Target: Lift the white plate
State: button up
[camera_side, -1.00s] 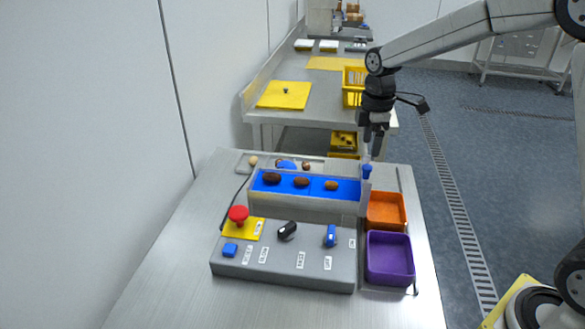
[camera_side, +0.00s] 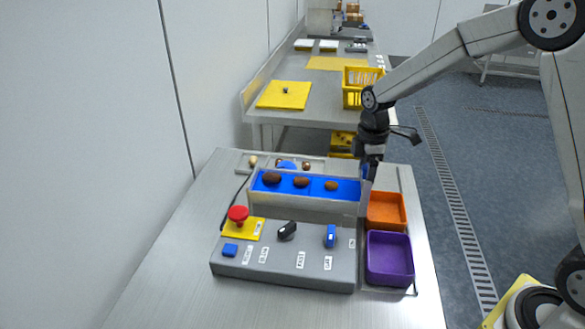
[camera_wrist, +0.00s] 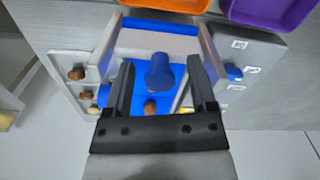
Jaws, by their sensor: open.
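A pale upright plate (camera_side: 364,199) stands at the right end of the blue-floored trough; in the wrist view a pale panel (camera_wrist: 150,43) spans between the trough's side walls. A blue knob (camera_wrist: 158,76) shows at this end of the trough. My gripper (camera_side: 370,172) is over that end in the side view and mostly covers the knob. In the wrist view my gripper (camera_wrist: 160,64) is open, its fingers on either side of the knob with gaps. I cannot tell how far down the fingers reach.
The trough (camera_side: 305,206) holds several brown dates. An orange bin (camera_side: 386,224) and a purple bin (camera_side: 372,273) stand right of it. In front is a grey control panel (camera_side: 275,272) with a red button (camera_side: 238,214). The bench's front left is clear.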

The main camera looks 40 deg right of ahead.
grip_shut()
jog(key=shift+r, duration=0.1)
dwell(1.2)
